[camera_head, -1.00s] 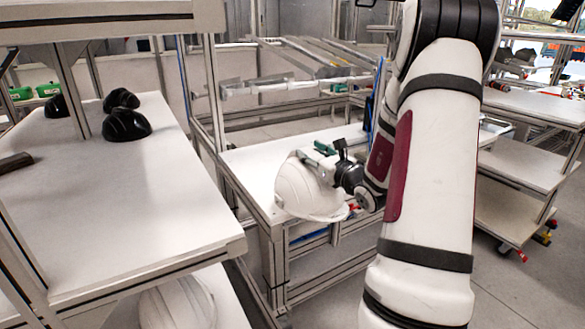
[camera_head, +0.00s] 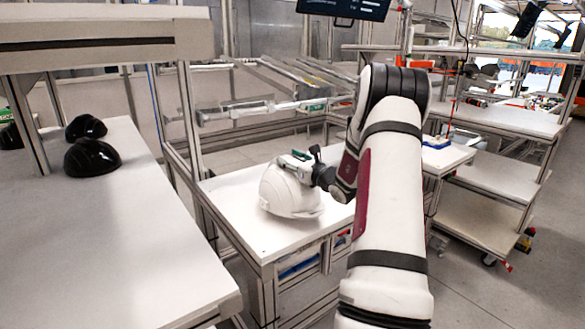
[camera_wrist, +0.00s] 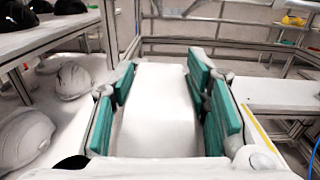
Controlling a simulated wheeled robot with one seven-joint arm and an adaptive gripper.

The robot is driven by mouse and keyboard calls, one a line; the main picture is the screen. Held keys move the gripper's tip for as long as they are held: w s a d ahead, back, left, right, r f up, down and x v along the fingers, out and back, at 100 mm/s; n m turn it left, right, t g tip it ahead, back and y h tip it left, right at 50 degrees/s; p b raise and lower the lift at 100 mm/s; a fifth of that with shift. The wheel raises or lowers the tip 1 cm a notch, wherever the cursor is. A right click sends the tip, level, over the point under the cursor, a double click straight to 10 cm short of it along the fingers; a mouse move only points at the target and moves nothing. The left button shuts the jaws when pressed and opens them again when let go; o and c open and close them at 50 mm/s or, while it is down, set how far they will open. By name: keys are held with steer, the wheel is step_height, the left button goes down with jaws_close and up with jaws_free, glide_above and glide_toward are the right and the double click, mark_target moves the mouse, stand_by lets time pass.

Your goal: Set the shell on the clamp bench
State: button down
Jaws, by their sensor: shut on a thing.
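The white helmet shell (camera_head: 287,196) is at the white-topped bench (camera_head: 232,208) in the middle of the head view, which I take as the clamp bench. The shell is over the bench top, dome facing left. I cannot tell whether it touches the top. My gripper (camera_head: 294,163) is shut on the upper part of the shell, with its green pads on it. In the wrist view the green fingers of my gripper (camera_wrist: 163,105) stand either side of a white surface, which seems to be the shell (camera_wrist: 160,85). The shell's far side is hidden.
Black shells (camera_head: 92,157) sit on the long white shelf table (camera_head: 150,240) at left. White shells (camera_wrist: 73,80) show at left in the wrist view. A frame with sloped rails (camera_head: 300,75) stands behind the bench. Other shelving (camera_head: 500,115) stands at right. The bench's left part is bare.

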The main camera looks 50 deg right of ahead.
steer(key=w+d, duration=0.2)
steer(key=d, duration=0.1)
steer(key=shift+d+f, duration=0.1)
steer(key=shift+d, duration=0.15)
steer(key=shift+f, duration=1.85)
steer(key=c, duration=0.9)
jaws_free()
steer(key=shift+f, duration=0.1)
